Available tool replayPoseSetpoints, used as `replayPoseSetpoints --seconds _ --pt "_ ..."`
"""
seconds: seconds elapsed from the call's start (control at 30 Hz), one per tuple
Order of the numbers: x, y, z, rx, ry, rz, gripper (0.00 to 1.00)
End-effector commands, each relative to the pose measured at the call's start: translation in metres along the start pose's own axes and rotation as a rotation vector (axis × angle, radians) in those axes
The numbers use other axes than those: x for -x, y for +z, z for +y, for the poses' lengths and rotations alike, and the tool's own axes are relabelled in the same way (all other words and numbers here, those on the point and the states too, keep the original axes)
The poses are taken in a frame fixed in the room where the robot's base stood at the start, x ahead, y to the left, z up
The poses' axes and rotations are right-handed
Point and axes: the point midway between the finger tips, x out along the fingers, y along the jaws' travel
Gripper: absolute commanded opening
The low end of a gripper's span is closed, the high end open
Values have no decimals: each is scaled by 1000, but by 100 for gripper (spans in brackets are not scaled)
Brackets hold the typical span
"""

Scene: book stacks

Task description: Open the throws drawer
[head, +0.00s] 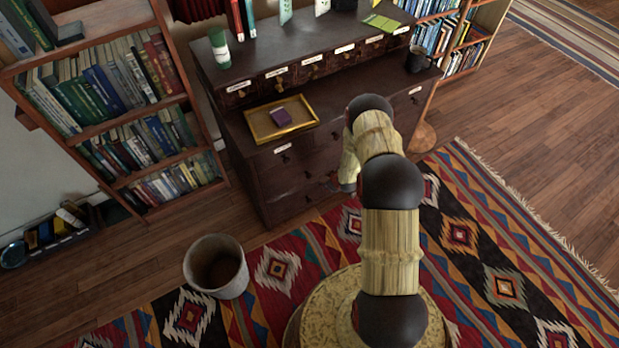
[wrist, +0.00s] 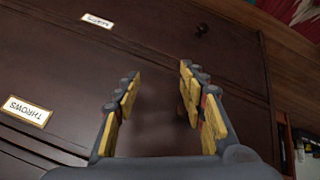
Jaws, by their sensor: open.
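In the head view my gripper (head: 332,183) is low at the front of the dark cabinet (head: 262,192), partly hidden by my arm. The drawer fronts there look shut.
Another label (wrist: 97,20) and a dark knob (wrist: 201,30) show beyond the fingers. A yellow tray (head: 258,128) with a purple item (head: 281,117) and a dark mug (head: 417,60) are on the cabinet. A bin (head: 216,265) stands left of my base, on the patterned rug (head: 480,235).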

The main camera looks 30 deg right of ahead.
Motion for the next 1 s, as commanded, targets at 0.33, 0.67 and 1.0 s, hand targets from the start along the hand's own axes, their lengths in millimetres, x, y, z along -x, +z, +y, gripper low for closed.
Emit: replayPoseSetpoints --seconds 0.33,0.67,1.0 --pt "-41 -4 -38 327 290 552 41" --pt "-3 -6 -61 443 511 807 41" --pt "-25 -38 -52 449 523 820 41"
